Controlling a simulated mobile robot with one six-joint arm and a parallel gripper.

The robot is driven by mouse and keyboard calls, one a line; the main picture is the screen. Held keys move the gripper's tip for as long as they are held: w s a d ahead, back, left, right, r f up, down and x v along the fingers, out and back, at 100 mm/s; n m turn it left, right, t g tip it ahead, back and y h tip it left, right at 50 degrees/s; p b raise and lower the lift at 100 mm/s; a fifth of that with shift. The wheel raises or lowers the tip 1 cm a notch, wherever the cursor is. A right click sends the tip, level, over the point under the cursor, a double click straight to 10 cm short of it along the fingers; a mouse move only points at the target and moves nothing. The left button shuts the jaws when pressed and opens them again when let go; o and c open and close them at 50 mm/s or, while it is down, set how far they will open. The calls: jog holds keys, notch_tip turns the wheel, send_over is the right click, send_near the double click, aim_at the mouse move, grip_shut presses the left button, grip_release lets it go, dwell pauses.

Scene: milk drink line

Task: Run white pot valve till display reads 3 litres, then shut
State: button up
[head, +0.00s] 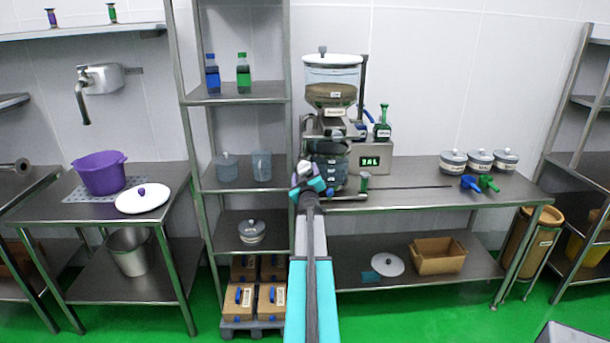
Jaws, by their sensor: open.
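A clear tank with a white lid (332,75) stands at the back of the middle bench, holding something brownish, with a label on its front. Below it is a dark translucent vessel (330,165). A display box with green digits (371,162) stands to the right; the small reading looks like 2 point something L, the last digit unclear. My gripper (308,182) is open, in front and to the lower left of the dark vessel. My wrist hides the area behind it, and I cannot make out the valve handle or whether it is open.
A green-topped bottle (382,123) stands above the display. Several lidded grey pots (453,162), a blue scoop (470,183) and a green scoop (488,183) are on the bench's right. A shelf rack (235,187) stands close left of my arm. The bench middle (420,185) is mostly clear.

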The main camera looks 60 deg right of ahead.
jog(key=b+v, duration=0.1)
jog(key=v, duration=1.2)
dwell(0.4)
jog(key=shift+s+a, duration=0.1)
jog(key=shift+a, duration=0.05)
dwell(6.1)
